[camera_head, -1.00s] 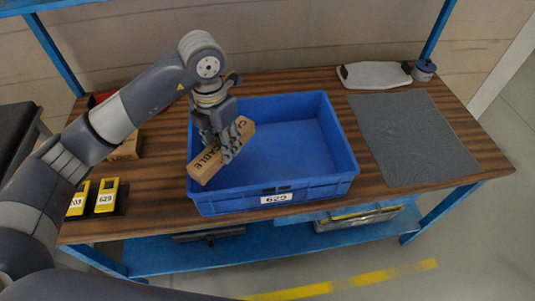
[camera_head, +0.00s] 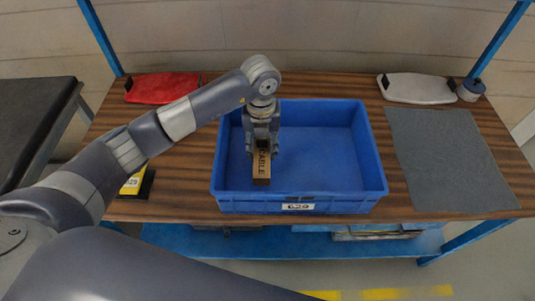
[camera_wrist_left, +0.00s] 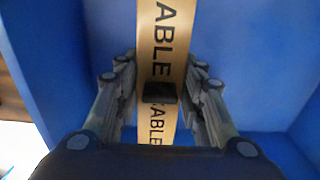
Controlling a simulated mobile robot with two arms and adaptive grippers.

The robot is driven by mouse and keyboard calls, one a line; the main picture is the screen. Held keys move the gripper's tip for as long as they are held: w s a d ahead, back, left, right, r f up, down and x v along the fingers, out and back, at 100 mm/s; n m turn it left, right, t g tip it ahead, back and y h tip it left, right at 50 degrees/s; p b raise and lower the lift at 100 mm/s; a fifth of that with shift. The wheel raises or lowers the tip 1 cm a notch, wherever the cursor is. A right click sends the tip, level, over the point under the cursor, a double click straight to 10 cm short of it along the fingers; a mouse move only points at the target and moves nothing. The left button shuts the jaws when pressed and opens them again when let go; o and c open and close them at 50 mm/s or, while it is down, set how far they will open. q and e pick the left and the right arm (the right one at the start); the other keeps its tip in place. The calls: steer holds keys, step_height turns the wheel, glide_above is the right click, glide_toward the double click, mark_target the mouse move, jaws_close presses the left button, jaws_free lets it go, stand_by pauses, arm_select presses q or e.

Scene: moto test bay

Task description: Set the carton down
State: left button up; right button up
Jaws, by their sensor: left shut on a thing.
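The brown carton (camera_head: 262,167), printed "CABLE", is inside the outline of the blue crate (camera_head: 350,201), toward its left part. My left gripper (camera_head: 262,150) points down and is shut on the carton. In the left wrist view the carton (camera_wrist_left: 162,50) stands between the two fingers (camera_wrist_left: 162,92), with blue crate walls on both sides. Whether the carton's underside touches the crate floor cannot be told. My right gripper is not in view.
The crate's right half is empty. A grey mat (camera_head: 450,160) lies to its right on the wooden table (camera_head: 180,190). A white tray-like piece (camera_head: 418,89) and a red one (camera_head: 163,88) lie at the back. A yellow label holder (camera_head: 133,184) is at left.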

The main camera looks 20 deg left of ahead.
mark_target(263, 157)
arm_select(q)
step_height(263, 157, down, 4)
steer(key=shift+f+p, duration=0.15)
steer(key=shift+p, duration=0.25)
steer(key=shift+f, duration=0.1)
steer(key=shift+f, duration=0.15)
steer(key=o, duration=1.2)
